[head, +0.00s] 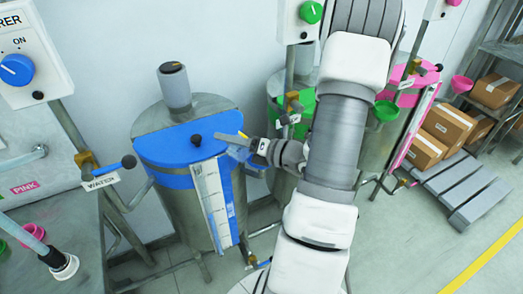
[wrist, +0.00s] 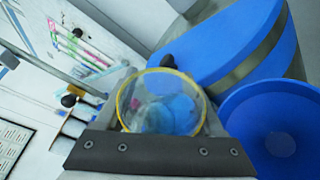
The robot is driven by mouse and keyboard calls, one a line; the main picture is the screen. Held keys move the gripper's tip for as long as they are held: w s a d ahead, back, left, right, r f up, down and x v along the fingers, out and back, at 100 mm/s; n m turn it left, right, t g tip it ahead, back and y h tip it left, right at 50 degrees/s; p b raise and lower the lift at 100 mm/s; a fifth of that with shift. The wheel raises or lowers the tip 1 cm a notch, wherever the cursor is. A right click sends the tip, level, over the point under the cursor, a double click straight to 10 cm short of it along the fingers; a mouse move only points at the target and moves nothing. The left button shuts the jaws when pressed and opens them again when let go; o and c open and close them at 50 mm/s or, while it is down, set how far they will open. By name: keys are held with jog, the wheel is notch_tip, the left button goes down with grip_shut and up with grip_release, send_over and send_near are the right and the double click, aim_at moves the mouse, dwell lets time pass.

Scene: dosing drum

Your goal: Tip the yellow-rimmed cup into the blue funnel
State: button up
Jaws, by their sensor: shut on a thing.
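The yellow-rimmed cup (wrist: 162,103) is clear and sits at the middle of the wrist view, its round mouth facing the camera. Blue shows inside it; I cannot tell whether this is contents or blue seen through the wall. My gripper (wrist: 155,128) is shut on the cup. The blue funnel (wrist: 275,130) is a wide round bowl just right of the cup in the wrist view. In the head view, my gripper (head: 262,148) is at the right edge of the blue-lidded drum (head: 185,145). The cup is not clear there, and part of the funnel is hidden.
A white scale strip (head: 212,205) runs down the drum front. Green-lidded and pink-lidded drums (head: 408,85) stand to the right, partly behind my arm. Boxes lie on a pallet (head: 465,190) at far right.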

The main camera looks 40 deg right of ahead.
jog(key=shift+r+m, duration=0.15)
jog(key=shift+m, duration=0.15)
jog(key=shift+d+m+t+y, duration=0.1)
jog(key=shift+m+t+y, duration=0.2)
jog(key=shift+m, duration=0.7)
jog(key=shift+d+f+m+t+b, duration=0.1)
jog(key=shift+f+m+t+b, duration=0.15)
jog(key=shift+b, duration=0.2)
jog(key=shift+d+r, duration=0.15)
jog(key=shift+d+r+m, duration=0.15)
jog(key=shift+d+m, duration=0.15)
jog(key=shift+m, duration=0.15)
jog(key=shift+d+t, duration=0.25)
